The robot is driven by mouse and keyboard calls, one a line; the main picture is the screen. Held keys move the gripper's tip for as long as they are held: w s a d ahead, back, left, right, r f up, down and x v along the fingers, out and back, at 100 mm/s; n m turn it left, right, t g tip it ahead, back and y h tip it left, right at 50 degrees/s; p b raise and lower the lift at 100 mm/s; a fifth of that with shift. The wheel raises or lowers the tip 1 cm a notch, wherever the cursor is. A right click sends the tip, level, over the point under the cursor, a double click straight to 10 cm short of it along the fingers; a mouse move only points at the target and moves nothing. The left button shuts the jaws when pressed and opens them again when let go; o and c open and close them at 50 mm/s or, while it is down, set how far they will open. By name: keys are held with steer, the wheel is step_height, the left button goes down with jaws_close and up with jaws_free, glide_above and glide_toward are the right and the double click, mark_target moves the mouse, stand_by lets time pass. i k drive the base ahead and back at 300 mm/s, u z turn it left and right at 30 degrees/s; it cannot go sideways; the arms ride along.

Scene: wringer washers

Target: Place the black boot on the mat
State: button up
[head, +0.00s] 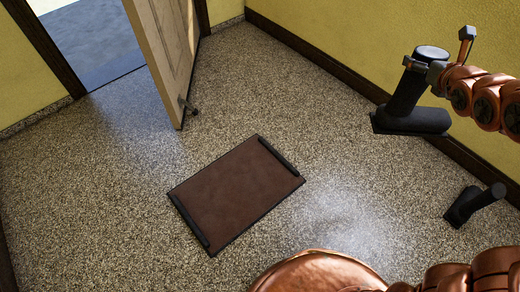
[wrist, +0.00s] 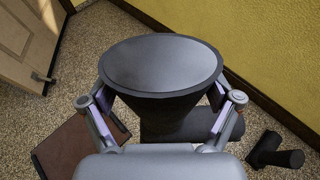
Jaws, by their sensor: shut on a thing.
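The black boot (head: 409,102) hangs upright in the air at the right of the head view, its toe towards the right. My gripper (head: 422,65) is shut on its upper shaft. In the wrist view the boot's round top (wrist: 162,65) sits between the two fingers of my gripper (wrist: 162,108). The brown mat (head: 236,192) with dark strips at two ends lies flat on the floor, to the left of and below the held boot. Part of the mat (wrist: 72,145) also shows at the lower left of the wrist view.
An open door (head: 165,50) stands behind the mat. The speckled floor around the mat is clear.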

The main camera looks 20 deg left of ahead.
mark_target(220, 174)
steer(key=z, duration=0.95)
steer(key=k, duration=0.65)
steer(key=z, duration=2)
steer(key=k, duration=1.75)
steer(key=z, duration=0.95)
